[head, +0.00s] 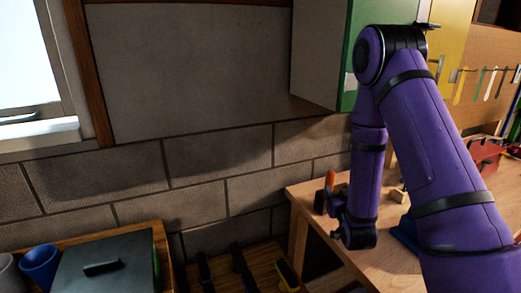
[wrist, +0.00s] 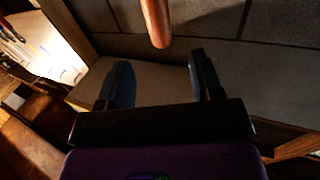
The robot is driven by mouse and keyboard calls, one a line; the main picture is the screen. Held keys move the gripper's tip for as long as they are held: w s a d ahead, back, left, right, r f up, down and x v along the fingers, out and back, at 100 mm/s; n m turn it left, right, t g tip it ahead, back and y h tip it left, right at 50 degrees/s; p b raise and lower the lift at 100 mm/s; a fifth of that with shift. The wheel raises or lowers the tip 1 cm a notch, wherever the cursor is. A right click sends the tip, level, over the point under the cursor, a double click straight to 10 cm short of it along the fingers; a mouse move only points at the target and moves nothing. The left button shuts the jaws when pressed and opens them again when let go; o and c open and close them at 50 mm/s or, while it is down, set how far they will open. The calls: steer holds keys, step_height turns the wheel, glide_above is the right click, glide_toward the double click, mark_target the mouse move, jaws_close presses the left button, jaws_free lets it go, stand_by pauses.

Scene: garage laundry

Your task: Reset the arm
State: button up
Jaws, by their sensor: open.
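My purple arm reaches up from the lower right in the head view, bends at a high elbow and hangs down to the wooden workbench (head: 393,262). My gripper (wrist: 158,60) is open, with its two dark fingers spread apart in the wrist view. Nothing is clamped between them. An orange rod-like object (wrist: 156,22) shows beyond the gap between the fingertips, its lower end near them. I cannot tell how far away it is. In the head view, an orange upright piece (head: 330,180) shows beside the black end of my arm, where the fingers are hard to make out.
A green cabinet (head: 361,25) hangs behind my elbow. A blue item (head: 406,235) and a small wooden block (head: 398,195) are on the bench. A dark lidded box (head: 105,262) and blue cup (head: 40,265) stand lower left. Open space lies before the brick wall.

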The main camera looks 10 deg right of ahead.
steer(key=s+a+r+g+y, duration=0.1)
steer(key=s+a+r+g, duration=0.15)
steer(key=r, duration=0.65)
steer(key=s+a+r+g+y, duration=0.2)
steer(key=r+g, duration=0.2)
steer(key=r, duration=0.4)
steer(key=s+a+r+g, duration=0.1)
steer(key=s+r+g, duration=0.1)
steer(key=s, duration=0.6)
steer(key=s+a+r+n+g, duration=0.1)
steer(key=s+r+g, duration=0.1)
steer(key=s+r, duration=0.3)
steer(key=s+a+r+n+g, duration=0.1)
steer(key=s+r+g, duration=0.1)
steer(key=s, duration=1.1)
steer(key=shift+a+r, duration=0.25)
steer(key=shift+r, duration=0.45)
